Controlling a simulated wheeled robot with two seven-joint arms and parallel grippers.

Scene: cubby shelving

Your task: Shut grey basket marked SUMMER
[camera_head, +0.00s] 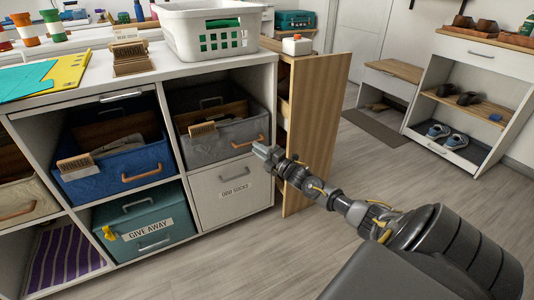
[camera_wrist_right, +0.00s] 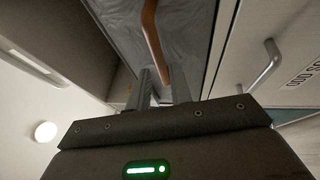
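The grey fabric basket (camera_head: 225,149) sits in the upper cubby right of the blue one, its inside showing from above. My right gripper (camera_head: 262,151) is at the right part of that front, by the handle. In the right wrist view the fingers (camera_wrist_right: 163,90) stand apart at one end of the handle (camera_wrist_right: 152,40), against the grey cloth (camera_wrist_right: 182,35); contact is unclear. My left gripper is out of view.
A tall wooden panel (camera_head: 315,130) stands out just right of the grey basket, close to my right arm. The ODD SOCKS drawer (camera_head: 222,205) is below. A blue basket (camera_head: 115,180) and the GIVE AWAY box (camera_head: 142,228) are left. The floor (camera_head: 335,245) beyond is clear.

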